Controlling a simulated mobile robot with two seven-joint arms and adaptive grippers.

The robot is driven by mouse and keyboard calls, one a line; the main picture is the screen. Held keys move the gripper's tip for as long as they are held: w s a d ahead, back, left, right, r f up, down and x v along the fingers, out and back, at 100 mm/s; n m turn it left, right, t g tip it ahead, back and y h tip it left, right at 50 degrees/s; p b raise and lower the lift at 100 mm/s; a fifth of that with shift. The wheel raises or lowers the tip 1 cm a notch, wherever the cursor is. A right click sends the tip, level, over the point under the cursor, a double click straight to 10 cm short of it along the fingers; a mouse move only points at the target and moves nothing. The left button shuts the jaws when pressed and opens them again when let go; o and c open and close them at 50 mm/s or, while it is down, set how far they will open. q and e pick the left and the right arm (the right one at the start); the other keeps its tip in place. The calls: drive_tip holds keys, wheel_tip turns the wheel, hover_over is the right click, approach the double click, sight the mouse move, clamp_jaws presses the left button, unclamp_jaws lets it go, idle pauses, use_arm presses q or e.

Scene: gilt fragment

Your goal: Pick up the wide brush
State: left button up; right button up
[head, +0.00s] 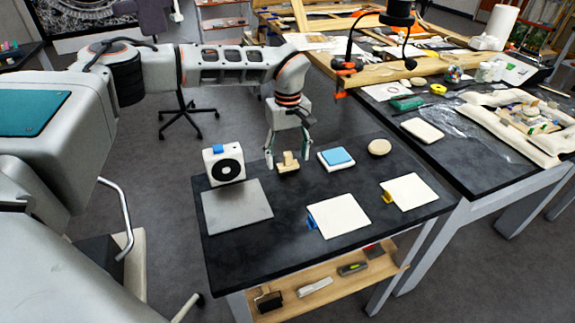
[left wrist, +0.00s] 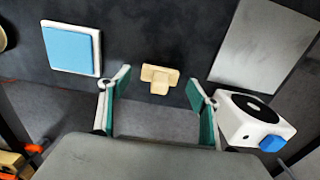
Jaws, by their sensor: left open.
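A tan T-shaped piece, which looks like the wide brush (head: 288,166), lies on the dark table, and it also shows in the left wrist view (left wrist: 160,76). My left gripper (head: 287,150) points down over it, open and empty. In the left wrist view its two green-lined fingers (left wrist: 158,82) stand apart, with the brush seen in the gap just past the tips. Neither finger visibly touches the brush. My right gripper is in neither view.
A white box with a black disc (head: 227,170) stands left of the brush, and a blue-topped white block (head: 337,159) is close on its right. A grey plate (head: 237,207), two white panels (head: 340,215) and a tan round piece (head: 380,147) lie around. A shelf (head: 330,288) is below.

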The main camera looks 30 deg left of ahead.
sight(288, 153)
use_arm(q)
wheel_tip(288, 153, down, 2)
drive_tip(key=shift+f, duration=0.1)
drive_tip(key=c, duration=1.2)
wheel_tip(288, 153, up, 20)
drive_tip(key=shift+r+p, duration=0.1)
drive_tip(key=shift+p, duration=0.45)
drive_tip(key=shift+o, duration=0.5)
